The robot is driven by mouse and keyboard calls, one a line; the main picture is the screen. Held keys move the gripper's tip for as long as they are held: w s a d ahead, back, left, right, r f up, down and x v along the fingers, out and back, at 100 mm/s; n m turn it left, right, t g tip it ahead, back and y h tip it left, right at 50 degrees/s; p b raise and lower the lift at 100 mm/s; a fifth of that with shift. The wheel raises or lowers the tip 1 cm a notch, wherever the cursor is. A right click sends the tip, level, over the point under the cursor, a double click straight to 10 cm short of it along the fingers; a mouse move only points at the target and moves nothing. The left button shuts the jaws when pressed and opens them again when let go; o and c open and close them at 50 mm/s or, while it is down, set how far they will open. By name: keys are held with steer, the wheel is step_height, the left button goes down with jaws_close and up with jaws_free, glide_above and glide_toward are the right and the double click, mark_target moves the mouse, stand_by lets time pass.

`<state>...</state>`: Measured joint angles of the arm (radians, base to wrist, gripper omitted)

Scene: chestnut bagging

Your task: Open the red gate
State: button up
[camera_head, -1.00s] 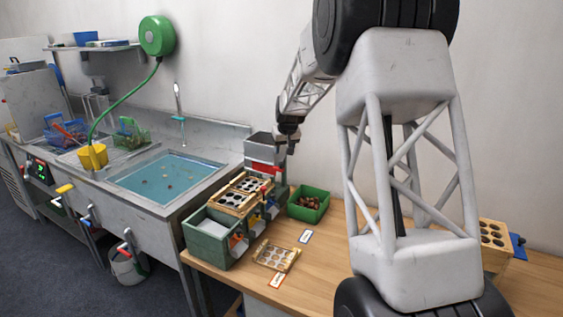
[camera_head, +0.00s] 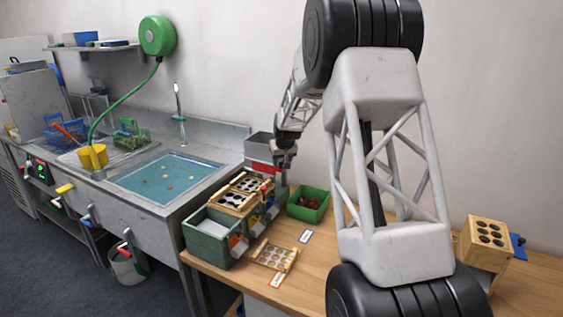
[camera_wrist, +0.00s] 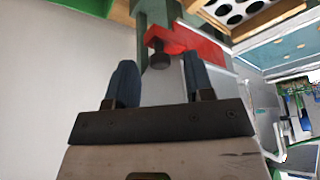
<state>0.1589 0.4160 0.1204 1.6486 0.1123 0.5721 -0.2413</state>
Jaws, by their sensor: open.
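The red gate (camera_wrist: 203,44) shows in the wrist view, beyond my fingertips and slightly to the right. A dark round knob (camera_wrist: 159,56) sits at its left end, in line with the gap between my fingers. In the head view a red part (camera_head: 268,168) shows at the back end of the row of bins, just below my gripper (camera_head: 284,158). My gripper in the wrist view (camera_wrist: 160,80) is open, with two blue fingers apart and nothing between them. I cannot tell whether the fingers touch the knob.
A wooden tray with round holes (camera_head: 236,200) lies on the bins. A green box of chestnuts (camera_head: 309,206) stands to their right, and a flat holed rack (camera_head: 275,255) lies in front. The water-filled sink (camera_head: 165,178) is on the left. A wooden holed block (camera_head: 487,232) stands at right.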

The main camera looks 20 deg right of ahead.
steer(key=shift+w+f, duration=0.1)
steer(key=shift+f, duration=0.15)
jaws_close()
stand_by(0.3)
steer(key=shift+s+d, duration=1.75)
jaws_free()
steer(key=shift+r, duration=0.1)
